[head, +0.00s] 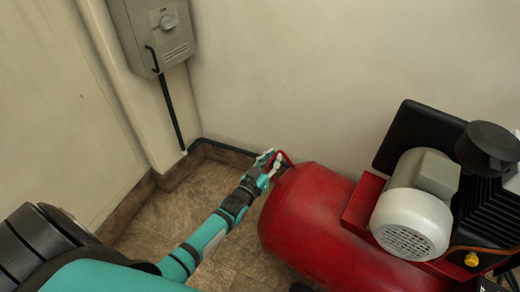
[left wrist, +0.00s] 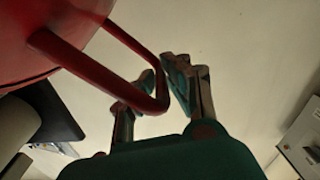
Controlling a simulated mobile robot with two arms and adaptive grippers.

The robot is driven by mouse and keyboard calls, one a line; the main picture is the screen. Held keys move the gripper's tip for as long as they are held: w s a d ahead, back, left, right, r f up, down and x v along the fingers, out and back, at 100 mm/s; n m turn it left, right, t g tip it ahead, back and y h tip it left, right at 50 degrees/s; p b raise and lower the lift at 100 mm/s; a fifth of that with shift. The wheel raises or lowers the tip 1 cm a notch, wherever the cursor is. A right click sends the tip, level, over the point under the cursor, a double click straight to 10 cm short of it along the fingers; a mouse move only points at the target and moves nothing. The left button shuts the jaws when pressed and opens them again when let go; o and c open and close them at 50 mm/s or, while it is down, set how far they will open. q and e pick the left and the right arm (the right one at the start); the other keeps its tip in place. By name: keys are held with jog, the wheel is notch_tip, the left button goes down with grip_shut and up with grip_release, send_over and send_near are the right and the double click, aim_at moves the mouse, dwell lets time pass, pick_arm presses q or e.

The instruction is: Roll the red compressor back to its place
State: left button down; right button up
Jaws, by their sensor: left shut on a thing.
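The red compressor (head: 314,222) stands at the right of the head view, with its tank end toward the corner. It carries a pale motor (head: 412,222) and a black pump (head: 487,150). A red bar handle (head: 285,157) sticks out from the tank's left end. My left gripper (head: 270,163) is shut on this handle. In the left wrist view the red handle (left wrist: 92,68) runs from the tank (left wrist: 45,30) to between the fingers (left wrist: 165,88). The compressor's wheels are hidden. My right gripper is not in view.
A grey wall box (head: 153,38) with a knob and a black pipe (head: 172,115) hangs on the wall at upper left. A brown baseboard (head: 175,172) follows the walls. Tiled floor (head: 150,222) shows bare between the corner and the compressor.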

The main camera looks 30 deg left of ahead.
aim_at(309, 185)
pick_arm(q)
jog(key=shift+h, duration=0.4)
jog(key=d, duration=0.4)
jog(key=s+d, duration=0.1)
jog(key=d, duration=0.3)
jog(key=d+p, duration=0.1)
jog(key=d, duration=0.3)
jog(key=shift+s+d+f, duration=0.1)
jog(key=shift+s, duration=0.05)
jog(key=shift+d+f, duration=0.1)
jog(key=shift+d, duration=0.3)
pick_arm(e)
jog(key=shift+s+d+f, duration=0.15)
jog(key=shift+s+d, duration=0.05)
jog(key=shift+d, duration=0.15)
pick_arm(q)
jog(key=shift+s, duration=0.1)
jog(key=c, duration=1.4)
grip_release()
jog(key=shift+d, duration=0.15)
jog(key=shift+o, duration=0.2)
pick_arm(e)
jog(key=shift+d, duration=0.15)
